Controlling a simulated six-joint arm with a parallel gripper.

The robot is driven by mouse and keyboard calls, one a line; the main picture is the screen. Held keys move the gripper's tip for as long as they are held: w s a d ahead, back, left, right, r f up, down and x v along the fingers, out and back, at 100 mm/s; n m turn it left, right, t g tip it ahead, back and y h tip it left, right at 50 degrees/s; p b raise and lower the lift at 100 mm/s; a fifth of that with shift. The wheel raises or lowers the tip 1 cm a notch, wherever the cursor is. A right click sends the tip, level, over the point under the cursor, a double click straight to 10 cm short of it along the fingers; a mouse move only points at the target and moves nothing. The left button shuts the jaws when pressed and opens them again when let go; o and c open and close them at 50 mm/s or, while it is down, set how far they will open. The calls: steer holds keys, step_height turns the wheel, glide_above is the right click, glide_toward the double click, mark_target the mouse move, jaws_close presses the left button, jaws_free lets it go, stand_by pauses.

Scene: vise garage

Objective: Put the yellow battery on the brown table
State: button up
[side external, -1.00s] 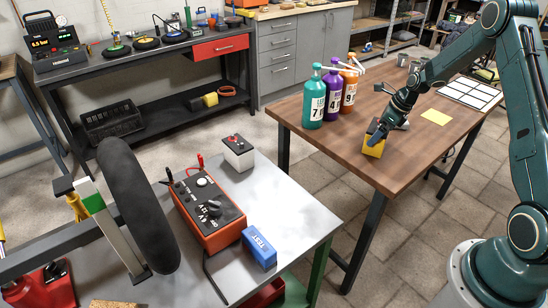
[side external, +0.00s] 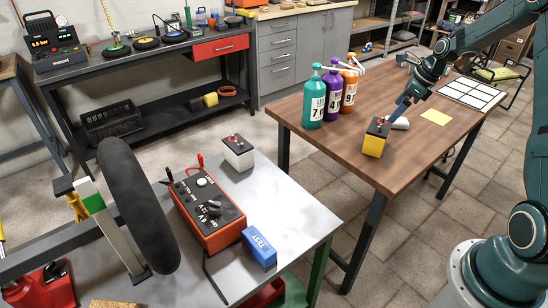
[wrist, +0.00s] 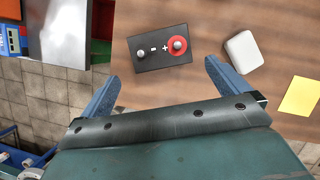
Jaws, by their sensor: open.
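The yellow battery (side external: 375,138) stands upright on the brown table (side external: 400,172), near its front left part. Its dark top with two terminals, one ringed in red, shows in the wrist view (wrist: 148,61). My gripper (side external: 402,104) is above and behind the battery, apart from it. In the wrist view my gripper (wrist: 158,78) has its blue fingers wide apart with nothing between them; the battery lies beyond the fingertips.
A white rounded object (side external: 400,123) lies right beside the battery. A yellow square (side external: 435,117) and a white grid sheet (side external: 470,94) lie farther right. Teal (side external: 313,100), purple (side external: 332,93) and orange (side external: 349,88) bottles stand at the left. A white battery (side external: 238,152) stands on the metal table.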

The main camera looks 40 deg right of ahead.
stand_by(0.5)
steer(key=s+a+r+n+h, duration=0.1)
steer(key=s+a+r+n, duration=0.2)
steer(key=a+r+n, duration=0.5)
steer(key=s+a+r+n, duration=0.3)
steer(key=a+r+n, duration=0.4)
steer(key=a, duration=0.4)
steer(key=s+a+r+n, duration=0.1)
steer(key=s+a+n, duration=0.4)
steer(key=s+n, duration=0.3)
steer(key=s+a+r+n+t, duration=0.1)
steer(key=s+a+n, duration=0.4)
steer(key=s+n, duration=0.3)
steer(key=shift+s+a+n+t+h, duration=0.3)
steer(key=shift+s+h, duration=0.1)
steer(key=shift+s, duration=0.85)
